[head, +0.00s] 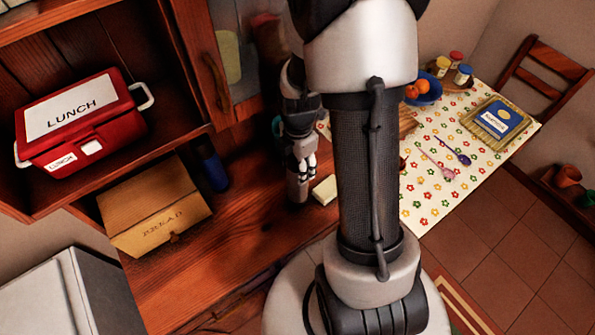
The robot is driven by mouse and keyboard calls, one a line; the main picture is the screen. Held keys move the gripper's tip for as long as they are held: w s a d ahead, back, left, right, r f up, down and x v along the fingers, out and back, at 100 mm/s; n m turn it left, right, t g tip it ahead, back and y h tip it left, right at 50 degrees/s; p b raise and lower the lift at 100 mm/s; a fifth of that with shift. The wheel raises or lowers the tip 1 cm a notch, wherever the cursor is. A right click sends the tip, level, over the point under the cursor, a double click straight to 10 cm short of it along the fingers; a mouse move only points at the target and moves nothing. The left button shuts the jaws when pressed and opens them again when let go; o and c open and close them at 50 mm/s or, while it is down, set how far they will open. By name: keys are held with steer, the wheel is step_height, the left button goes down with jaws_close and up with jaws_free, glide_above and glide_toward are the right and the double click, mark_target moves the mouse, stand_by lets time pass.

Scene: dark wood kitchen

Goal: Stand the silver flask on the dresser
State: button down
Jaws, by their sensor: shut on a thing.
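The silver flask (297,188) is upright in my gripper (303,163), low over the wooden top of the dresser (225,240). My gripper points down and its fingers are shut on the flask's upper part. The fingers hide the top of the flask. I cannot tell whether its base touches the wood.
A pale yellow block (324,190) lies just right of the flask. A red lunch box (78,122) sits on the shelf above. The dresser's front area is clear.

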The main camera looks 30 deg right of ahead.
steer(key=shift+f, duration=1.4)
steer(key=shift+b, duration=0.3)
steer(key=shift+f, duration=0.25)
steer(key=c, duration=0.7)
jaws_free()
steer(key=shift+r, duration=0.1)
